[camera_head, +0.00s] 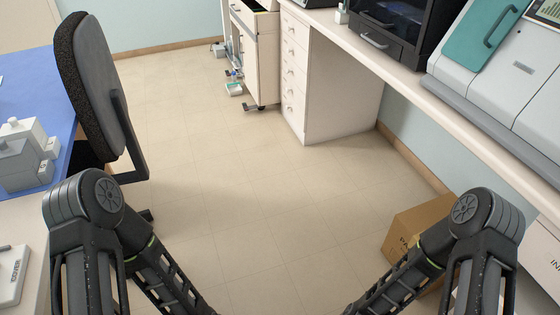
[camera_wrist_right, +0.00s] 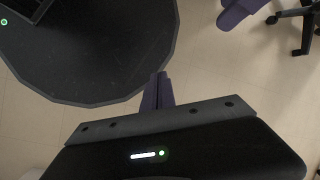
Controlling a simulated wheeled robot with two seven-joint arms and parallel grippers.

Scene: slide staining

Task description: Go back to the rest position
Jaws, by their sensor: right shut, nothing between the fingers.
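In the head view both of my arms hang down at the bottom left and bottom right, with their forearms angled inward. Both grippers are below that picture's edge. In the right wrist view my right gripper (camera_wrist_right: 157,76) is shut and empty, its purple fingers together above bare floor beside my dark round base. A purple part at the top edge of that view looks like my left gripper (camera_wrist_right: 238,14). It is cut off, and whether it is open or shut cannot be seen.
An office chair (camera_head: 92,85) stands by a blue-topped bench (camera_head: 25,75) at the left. A cardboard box (camera_head: 405,228) sits on the floor beside my right arm. A counter (camera_head: 420,88) with lab machines runs along the right. The middle floor (camera_head: 230,185) is clear.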

